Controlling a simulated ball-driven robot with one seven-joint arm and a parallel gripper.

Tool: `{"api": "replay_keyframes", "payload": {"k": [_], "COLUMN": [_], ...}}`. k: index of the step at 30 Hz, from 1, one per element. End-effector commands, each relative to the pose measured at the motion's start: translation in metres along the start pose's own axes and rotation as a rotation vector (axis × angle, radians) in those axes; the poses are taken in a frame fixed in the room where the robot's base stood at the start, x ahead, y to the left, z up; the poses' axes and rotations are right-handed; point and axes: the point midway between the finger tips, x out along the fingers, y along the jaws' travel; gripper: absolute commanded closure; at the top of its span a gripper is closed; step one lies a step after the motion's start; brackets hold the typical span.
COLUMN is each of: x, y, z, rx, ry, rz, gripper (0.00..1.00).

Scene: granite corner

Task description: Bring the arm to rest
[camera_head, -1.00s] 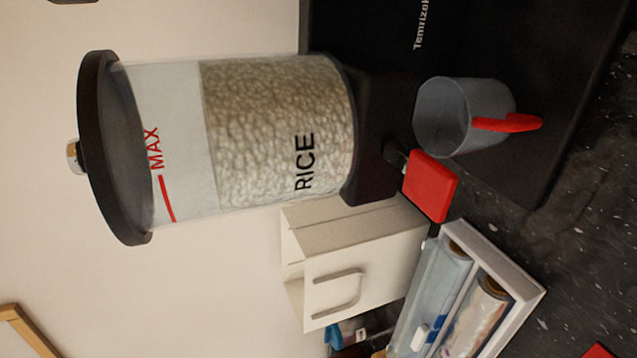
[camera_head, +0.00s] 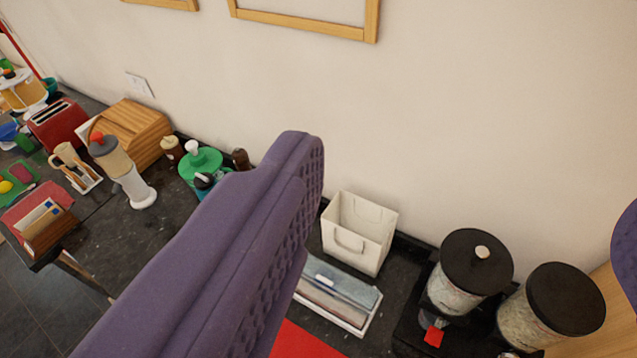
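My gripper (camera_head: 467,193) shows as two purple fingers, one large with a ridged pad in the middle of the view and one cut off at the right edge. The fingers are wide apart, with a white paper bag, dark-lidded dispensers and wall seen between them. Nothing is held. The large finger hides part of the counter behind it. The rest of my arm is not in view.
The white bag (camera_head: 359,232) stands against the wall behind a tray of rolls (camera_head: 338,290). Two dispensers (camera_head: 476,262) (camera_head: 551,306) stand at the right. A wooden bread box (camera_head: 130,132), red toaster (camera_head: 58,124) and green-lidded pot (camera_head: 200,163) crowd the left counter. Framed pictures hang above.

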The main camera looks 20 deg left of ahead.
Motion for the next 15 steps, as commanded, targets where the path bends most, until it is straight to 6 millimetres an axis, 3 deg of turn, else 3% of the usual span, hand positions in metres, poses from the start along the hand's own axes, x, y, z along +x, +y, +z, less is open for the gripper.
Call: {"api": "replay_keyframes", "payload": {"k": [5, 12, 15], "x": [0.004, 0.021, 0.025], "y": [0.0, 0.0, 0.0], "z": [0.018, 0.09, 0.107], "rx": [0.002, 0.003, 0.003], "ry": [-0.001, -0.002, -0.002], "rz": [0.0, 0.001, 0.001], "gripper": [0.1, 0.1, 0.1]}}
